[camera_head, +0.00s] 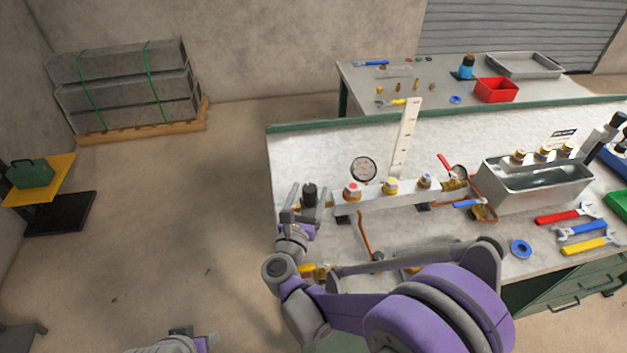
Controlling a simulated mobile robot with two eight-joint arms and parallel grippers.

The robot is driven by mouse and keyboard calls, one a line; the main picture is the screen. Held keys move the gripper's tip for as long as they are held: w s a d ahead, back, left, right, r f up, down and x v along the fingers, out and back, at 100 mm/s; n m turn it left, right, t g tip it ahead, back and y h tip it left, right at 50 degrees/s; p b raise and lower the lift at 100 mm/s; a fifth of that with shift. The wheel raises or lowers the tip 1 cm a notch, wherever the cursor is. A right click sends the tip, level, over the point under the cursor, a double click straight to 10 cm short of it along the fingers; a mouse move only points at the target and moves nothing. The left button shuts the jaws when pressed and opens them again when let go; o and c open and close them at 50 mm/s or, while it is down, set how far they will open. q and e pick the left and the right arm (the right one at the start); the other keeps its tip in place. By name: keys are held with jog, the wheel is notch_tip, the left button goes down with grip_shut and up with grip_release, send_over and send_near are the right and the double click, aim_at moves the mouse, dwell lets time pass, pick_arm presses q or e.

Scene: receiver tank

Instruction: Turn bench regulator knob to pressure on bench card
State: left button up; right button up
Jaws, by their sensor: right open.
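A black knob (309,190), apparently the bench regulator knob, stands at the left end of the pipe manifold (403,201) on the near bench. My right gripper (305,203) is open at this knob, with its fingers around or close beside it; I cannot tell whether they touch it. A round white-faced gauge (363,168) stands behind the manifold, its reading too small to make out. A small white card with a dark heading (563,134) is on the back panel at right; its text is unreadable. Part of my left gripper (182,342) shows at the bottom edge, its fingers unclear.
Red, yellow and blue fittings line the manifold, with red-handled and blue-handled valves to the right. A metal tank (535,188) stands further right, with several wrenches (580,230) and blue tape (521,249) before it. A second bench (440,92) is behind.

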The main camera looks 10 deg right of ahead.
jog(key=shift+x, duration=2)
grip_shut()
